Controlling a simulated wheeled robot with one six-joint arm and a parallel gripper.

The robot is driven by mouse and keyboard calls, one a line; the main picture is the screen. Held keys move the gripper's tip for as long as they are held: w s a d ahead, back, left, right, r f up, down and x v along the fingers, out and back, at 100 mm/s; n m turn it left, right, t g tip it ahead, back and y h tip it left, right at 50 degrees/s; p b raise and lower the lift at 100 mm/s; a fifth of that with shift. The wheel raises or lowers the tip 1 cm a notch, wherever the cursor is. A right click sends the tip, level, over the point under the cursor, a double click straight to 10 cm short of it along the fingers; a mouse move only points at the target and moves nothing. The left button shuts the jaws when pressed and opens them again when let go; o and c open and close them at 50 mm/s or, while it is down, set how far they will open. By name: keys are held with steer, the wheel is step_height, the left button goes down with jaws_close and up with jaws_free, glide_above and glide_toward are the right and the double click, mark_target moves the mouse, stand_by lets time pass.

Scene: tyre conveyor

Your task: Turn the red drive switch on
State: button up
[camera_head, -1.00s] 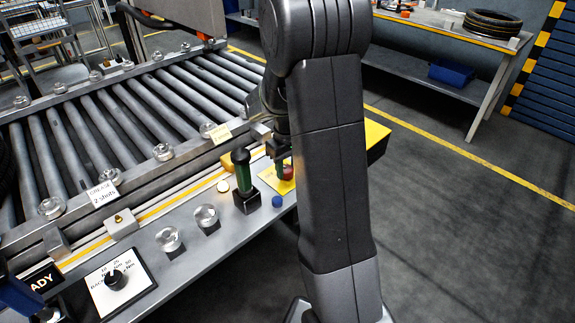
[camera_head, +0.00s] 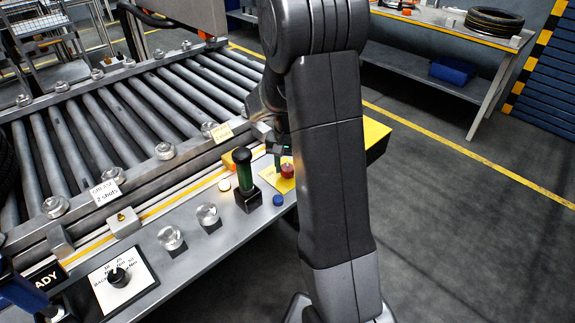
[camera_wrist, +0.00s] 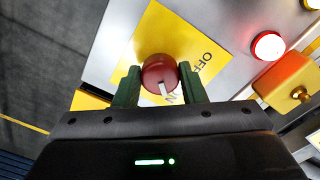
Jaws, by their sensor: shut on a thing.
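The red drive switch (camera_wrist: 159,73) is a round red knob on a yellow plate (camera_wrist: 150,35) marked OFF and ON. A white mark on the knob points down in the wrist view, toward the partly covered ON lettering. My gripper (camera_wrist: 158,84) has its two green fingers on either side of the knob and is shut on it. In the head view the red switch (camera_head: 287,171) shows at the right end of the console, beside my arm. My gripper (camera_head: 279,157) is partly hidden there by the arm.
A red lamp (camera_wrist: 268,46) glows beside a yellow box (camera_wrist: 295,85) with a small brass knob. A black-topped green lever (camera_head: 245,178) and a blue button (camera_head: 278,200) stand close to the switch. The roller conveyor (camera_head: 120,110) lies behind. Open floor is at the right.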

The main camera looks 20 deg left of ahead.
mark_target(287, 168)
steer(key=shift+m, duration=0.5)
steer(key=o, duration=1)
step_height(287, 168, up, 14)
steer(key=shift+f+p, duration=0.1)
steer(key=shift+p, duration=0.25)
step_height(287, 168, down, 14)
steer(key=shift+r+b, duration=0.1)
steer(key=shift+b, duration=0.25)
stand_by(0.3)
